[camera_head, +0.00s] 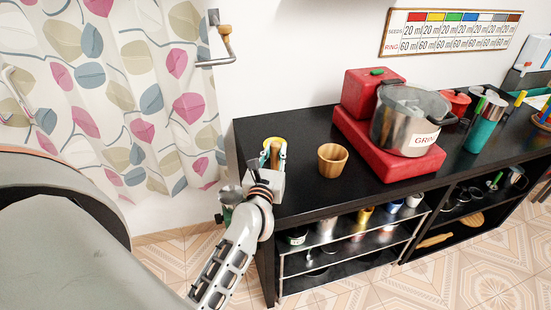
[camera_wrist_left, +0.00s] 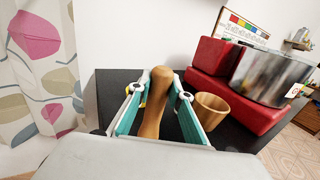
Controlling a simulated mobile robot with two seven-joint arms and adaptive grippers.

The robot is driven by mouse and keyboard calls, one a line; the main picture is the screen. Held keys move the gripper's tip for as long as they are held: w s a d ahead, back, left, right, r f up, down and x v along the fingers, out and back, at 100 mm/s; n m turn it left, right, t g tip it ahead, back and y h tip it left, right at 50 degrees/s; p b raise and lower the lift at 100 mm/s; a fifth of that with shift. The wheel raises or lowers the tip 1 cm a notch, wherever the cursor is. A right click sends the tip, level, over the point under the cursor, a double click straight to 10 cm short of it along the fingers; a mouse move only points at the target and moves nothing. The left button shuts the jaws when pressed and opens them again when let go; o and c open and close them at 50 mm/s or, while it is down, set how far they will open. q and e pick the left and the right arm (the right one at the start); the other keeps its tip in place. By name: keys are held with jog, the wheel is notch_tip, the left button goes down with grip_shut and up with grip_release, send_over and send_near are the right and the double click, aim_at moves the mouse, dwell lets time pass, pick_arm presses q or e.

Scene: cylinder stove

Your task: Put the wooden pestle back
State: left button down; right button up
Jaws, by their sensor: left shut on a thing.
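The wooden pestle (camera_wrist_left: 156,98) is upright between the fingers of my left gripper (camera_wrist_left: 160,100) in the left wrist view. In the head view the pestle (camera_head: 275,152) shows between the fingertips of my left gripper (camera_head: 273,154), over the left end of the black counter. The gripper is shut on it. A wooden cup-like mortar (camera_head: 332,160) stands on the counter just right of the gripper, apart from it. The mortar (camera_wrist_left: 212,106) also shows right of the fingers in the left wrist view. My right gripper is not in view.
A yellow-rimmed thing (camera_head: 274,143) shows partly behind the gripper. A red stove (camera_head: 372,140) with a metal pot (camera_head: 405,125) stands right of the mortar. Shelves below hold several containers. The counter (camera_head: 300,124) is bare behind the mortar. A patterned curtain (camera_head: 130,90) hangs at left.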

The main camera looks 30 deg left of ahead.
aim_at(276, 165)
pick_arm(q)
notch_tip(276, 165, down, 2)
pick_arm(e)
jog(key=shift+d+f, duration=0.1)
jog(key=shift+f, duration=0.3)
pick_arm(q)
jog(key=shift+f+b, duration=0.2)
jog(key=shift+b, duration=0.2)
jog(key=c, duration=1.8)
grip_release()
jog(key=shift+c, duration=0.2)
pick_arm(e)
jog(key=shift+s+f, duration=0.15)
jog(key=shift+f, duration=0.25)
pick_arm(q)
jog(key=shift+r, duration=0.1)
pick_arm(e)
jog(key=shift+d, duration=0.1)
